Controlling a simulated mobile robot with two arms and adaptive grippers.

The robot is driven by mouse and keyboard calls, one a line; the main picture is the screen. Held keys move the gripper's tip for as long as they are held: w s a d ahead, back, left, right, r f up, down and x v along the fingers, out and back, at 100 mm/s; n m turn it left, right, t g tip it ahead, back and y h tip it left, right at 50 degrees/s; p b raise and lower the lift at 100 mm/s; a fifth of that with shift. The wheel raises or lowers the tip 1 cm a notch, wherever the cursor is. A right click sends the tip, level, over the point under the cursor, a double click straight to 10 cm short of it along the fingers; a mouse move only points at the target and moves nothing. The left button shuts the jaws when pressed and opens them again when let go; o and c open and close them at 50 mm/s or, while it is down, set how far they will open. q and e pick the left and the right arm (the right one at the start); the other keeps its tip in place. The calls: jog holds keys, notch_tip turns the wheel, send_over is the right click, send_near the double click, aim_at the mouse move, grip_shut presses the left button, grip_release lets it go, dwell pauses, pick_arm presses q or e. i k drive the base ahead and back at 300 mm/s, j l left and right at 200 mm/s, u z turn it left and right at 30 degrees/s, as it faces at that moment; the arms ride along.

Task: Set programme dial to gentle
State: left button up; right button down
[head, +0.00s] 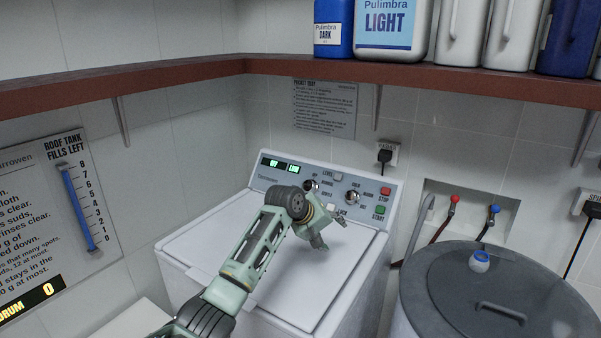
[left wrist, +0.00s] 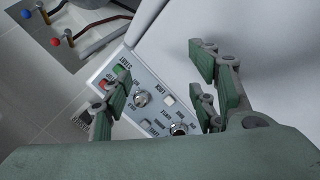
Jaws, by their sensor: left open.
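The washing machine's control panel (head: 335,195) is tilted at the back of the white machine. It has two silver dials: a left one (head: 311,186), with small labels too fine to read surely, and a right one (head: 352,197). In the left wrist view the right dial (left wrist: 141,98) and the left dial (left wrist: 178,129) both show between my fingers. I cannot tell for sure which setting either points to. My left gripper (head: 329,232) is open and empty, above the lid just in front of the panel, apart from both dials. My right gripper is out of view.
Red stop (head: 385,191) and green start (head: 379,210) buttons sit at the panel's right. White buttons (head: 337,176) and green displays (head: 282,164) are also on it. A brown shelf (head: 430,80) with bottles hangs above. A grey-lidded drum (head: 490,295) stands right.

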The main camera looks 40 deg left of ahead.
aim_at(308, 186)
jog(key=i+j, duration=0.25)
jog(key=j, duration=0.2)
jog(key=i+j, duration=0.25)
jog(key=j, duration=0.15)
jog(key=i+j, duration=0.25)
jog(key=j, duration=0.2)
